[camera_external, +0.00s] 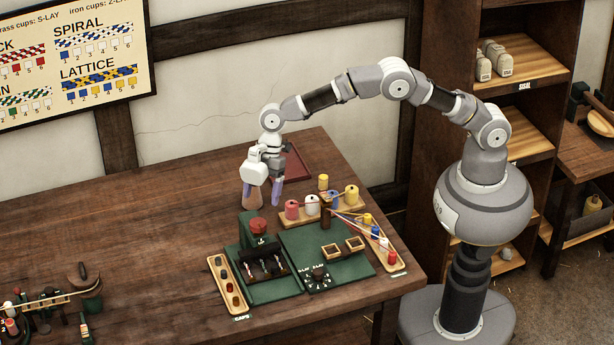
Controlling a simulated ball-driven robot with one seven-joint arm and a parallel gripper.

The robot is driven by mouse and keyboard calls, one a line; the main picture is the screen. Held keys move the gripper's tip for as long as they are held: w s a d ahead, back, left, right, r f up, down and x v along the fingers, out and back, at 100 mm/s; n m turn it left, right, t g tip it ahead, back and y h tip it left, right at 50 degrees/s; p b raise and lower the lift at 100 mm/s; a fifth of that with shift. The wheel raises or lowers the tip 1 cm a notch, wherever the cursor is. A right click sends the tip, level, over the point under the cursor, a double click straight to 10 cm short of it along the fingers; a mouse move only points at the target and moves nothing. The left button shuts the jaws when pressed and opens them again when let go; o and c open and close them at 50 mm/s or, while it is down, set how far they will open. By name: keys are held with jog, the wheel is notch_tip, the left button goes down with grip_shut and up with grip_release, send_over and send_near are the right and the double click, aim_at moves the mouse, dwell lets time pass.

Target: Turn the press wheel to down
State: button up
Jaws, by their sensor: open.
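A green press (247,235) stands on the green board on the table, with a red round wheel (259,226) on its top. The wheel's exact turn position is too small to tell. My gripper (263,198) hangs pointing down above and behind the press, with its two purplish fingers apart. The fingers are clear of the wheel. A brownish rounded thing (254,195) shows at the left finger; I cannot tell whether it is between the fingers or behind them.
In front of the press is a black block (262,261) with metal pins. A cap tray (227,286) lies at left, a dial (319,278) at front. Coloured spools (312,206) and strung threads stand at right. A dark red tray (293,163) lies behind. The table's left middle is clear.

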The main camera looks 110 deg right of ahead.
aim_at(258, 222)
jog(key=b+x, duration=0.1)
jog(key=x, duration=0.6)
jog(key=shift+a+f+b, duration=0.1)
jog(key=shift+f+b, duration=0.25)
jog(key=shift+b, duration=0.05)
jog(key=c, duration=1)
